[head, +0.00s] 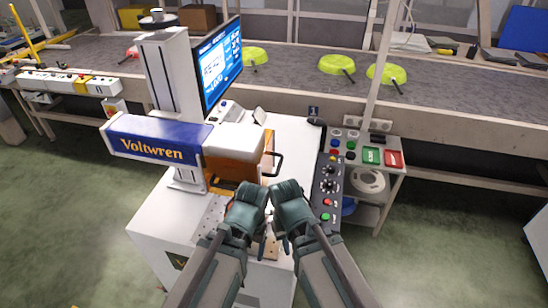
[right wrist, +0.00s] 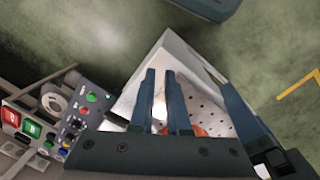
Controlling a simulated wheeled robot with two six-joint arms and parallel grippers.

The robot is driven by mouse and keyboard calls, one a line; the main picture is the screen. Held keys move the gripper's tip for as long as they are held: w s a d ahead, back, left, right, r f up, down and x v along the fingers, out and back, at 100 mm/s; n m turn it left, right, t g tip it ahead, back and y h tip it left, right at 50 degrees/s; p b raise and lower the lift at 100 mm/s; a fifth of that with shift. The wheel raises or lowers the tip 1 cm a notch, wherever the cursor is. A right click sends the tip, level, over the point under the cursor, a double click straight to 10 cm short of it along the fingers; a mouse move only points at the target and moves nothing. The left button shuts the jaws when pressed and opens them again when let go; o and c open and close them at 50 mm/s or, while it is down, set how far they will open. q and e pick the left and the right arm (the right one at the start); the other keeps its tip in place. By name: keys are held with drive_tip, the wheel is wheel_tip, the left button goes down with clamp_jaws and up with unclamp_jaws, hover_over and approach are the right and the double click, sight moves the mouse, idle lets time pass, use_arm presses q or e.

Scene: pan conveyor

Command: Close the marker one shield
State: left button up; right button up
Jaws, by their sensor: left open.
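The marker, labelled Voltwren (head: 150,148), stands on a white cabinet (head: 155,222). Its shield, a brown-orange box-shaped cover (head: 233,165), sits around the marking head, apparently raised above the perforated work plate (head: 208,218). A dark handle (head: 278,163) sticks out on its right side. My left gripper (head: 251,192) is open just in front of and below the shield. My right gripper (head: 287,188) is close beside it, below the handle. In the right wrist view its fingers (right wrist: 162,88) are a little apart with nothing clearly between them. An orange-red round thing (right wrist: 190,131) lies by the plate, partly hidden.
A control box (head: 328,186) with knobs stands at the cabinet's right edge. A button panel (head: 372,153) and shelf stand further right. A screen (head: 219,64) rises behind the marker. Green pans (head: 337,64) lie on the conveyor (head: 300,78) behind.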

sight(279, 165)
drive_tip(key=w+r+m+y+p, duration=0.1)
drive_tip(key=w+r+p, duration=0.4)
drive_tip(key=r+p, duration=0.5)
drive_tip(key=w+r+m+y+p, duration=0.1)
drive_tip(key=w+r+m+p, duration=0.2)
drive_tip(key=r+p, duration=0.7)
drive_tip(key=w+r+m+y+p, duration=0.1)
drive_tip(key=w+r+m+p, duration=0.1)
drive_tip(key=w+r+p, duration=0.5)
drive_tip(key=shift+w+d+r+t+p, duration=0.1)
drive_tip(key=shift+w+r+t+p, duration=0.1)
drive_tip(key=shift+r+p, duration=0.95)
drive_tip(key=shift+w+r+t+p, duration=0.15)
drive_tip(key=shift+r+p, duration=0.5)
drive_tip(key=shift+r, duration=1)
clamp_jaws()
use_arm(q)
wheel_tip(279, 165, up, 33)
drive_tip(key=shift+f, duration=0.2)
use_arm(e)
drive_tip(key=shift+w+r, duration=0.15)
drive_tip(key=shift+w, duration=0.05)
use_arm(q)
drive_tip(key=shift+f, duration=0.1)
